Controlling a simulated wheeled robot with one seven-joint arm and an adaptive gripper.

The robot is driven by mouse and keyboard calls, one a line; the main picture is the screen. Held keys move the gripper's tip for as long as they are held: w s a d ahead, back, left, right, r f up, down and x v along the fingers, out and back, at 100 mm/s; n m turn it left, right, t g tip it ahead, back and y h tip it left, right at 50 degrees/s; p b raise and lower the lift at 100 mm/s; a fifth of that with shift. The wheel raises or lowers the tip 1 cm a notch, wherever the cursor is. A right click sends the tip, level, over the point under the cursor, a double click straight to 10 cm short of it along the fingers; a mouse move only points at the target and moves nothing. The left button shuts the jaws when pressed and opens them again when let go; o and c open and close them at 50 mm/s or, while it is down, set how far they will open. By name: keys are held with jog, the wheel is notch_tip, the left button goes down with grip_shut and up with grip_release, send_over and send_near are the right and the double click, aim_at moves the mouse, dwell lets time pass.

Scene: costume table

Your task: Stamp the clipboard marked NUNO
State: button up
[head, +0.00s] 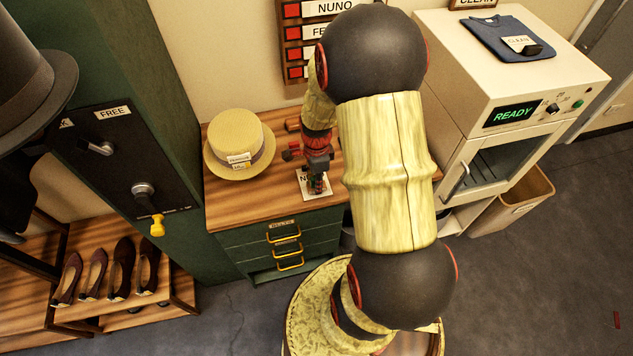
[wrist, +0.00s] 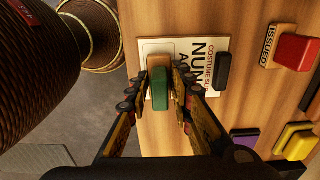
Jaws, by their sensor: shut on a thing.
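The clipboard marked NUNO (wrist: 204,85) lies on the wooden tabletop, with a white sheet and a black clip (wrist: 222,71). In the head view the clipboard (head: 305,192) shows near the table's front edge, partly covered by my gripper (head: 318,187). In the wrist view my gripper (wrist: 170,95) is shut on a green stamp (wrist: 161,90) with a tan part. The stamp is over the sheet, left of the printed name. I cannot tell whether it touches the paper.
A red stamp (wrist: 298,51) by an ISSUED label, a purple one (wrist: 245,133) and a yellow one (wrist: 297,142) are on the tabletop. A straw hat (head: 238,140) stands left of the clipboard. A cream READY machine (head: 520,125) stands at right.

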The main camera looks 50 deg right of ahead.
jog(key=shift+f, duration=0.55)
dwell(1.3)
jog(key=shift+r+p, duration=2.5)
jog(key=shift+r, duration=1.1)
